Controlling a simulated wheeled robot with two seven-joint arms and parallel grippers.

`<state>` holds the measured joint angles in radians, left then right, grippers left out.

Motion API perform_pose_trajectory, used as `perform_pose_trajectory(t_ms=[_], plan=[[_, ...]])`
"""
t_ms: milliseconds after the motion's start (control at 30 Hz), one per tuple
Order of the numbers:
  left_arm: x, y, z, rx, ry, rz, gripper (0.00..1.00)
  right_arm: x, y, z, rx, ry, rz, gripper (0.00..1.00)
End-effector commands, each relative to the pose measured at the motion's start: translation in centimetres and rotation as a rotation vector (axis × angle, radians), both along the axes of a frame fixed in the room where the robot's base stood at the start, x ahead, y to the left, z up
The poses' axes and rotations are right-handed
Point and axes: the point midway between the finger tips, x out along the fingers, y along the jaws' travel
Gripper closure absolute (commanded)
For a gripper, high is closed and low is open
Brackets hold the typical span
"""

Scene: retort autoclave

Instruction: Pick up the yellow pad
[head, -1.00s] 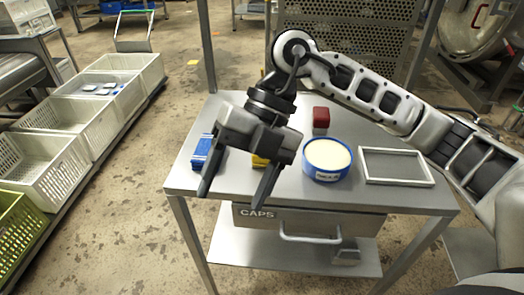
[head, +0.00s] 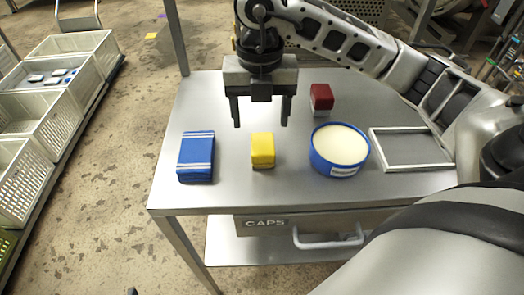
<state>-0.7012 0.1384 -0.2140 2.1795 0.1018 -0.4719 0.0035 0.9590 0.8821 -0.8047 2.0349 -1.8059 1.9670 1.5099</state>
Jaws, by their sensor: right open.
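The yellow pad (head: 262,150) is a small block on the steel table, between a blue pad and a round tub. My right gripper (head: 261,124) points down just behind the yellow pad in the head view. Its two dark fingers are spread apart with nothing between them. The whole front and top of the pad show clear of the fingers. I cannot tell the gripper's exact height above the table. My left gripper does not show.
A blue striped pad (head: 196,157) lies left on the table (head: 220,190). A blue tub with cream contents (head: 340,150), a red block (head: 321,97) and an empty grey frame (head: 411,148) are on the right. White crates (head: 35,120) stand at far left.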

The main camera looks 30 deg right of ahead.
Motion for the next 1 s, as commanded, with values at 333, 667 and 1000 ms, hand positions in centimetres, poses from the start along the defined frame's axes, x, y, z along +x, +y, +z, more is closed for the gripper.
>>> perform_pose_trajectory(t_ms=[333, 667, 1000], plan=[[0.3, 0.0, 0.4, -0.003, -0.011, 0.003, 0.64, -0.7, 0.1, -3.2, -0.001, 0.004, 0.002, 0.33], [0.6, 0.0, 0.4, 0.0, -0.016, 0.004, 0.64, -0.9, 0.1, -6.4, 0.0, 0.0, 0.0, 0.33], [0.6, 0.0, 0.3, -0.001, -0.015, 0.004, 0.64, -0.9, 0.2, -6.3, 0.0, -0.001, 0.001, 0.8]])
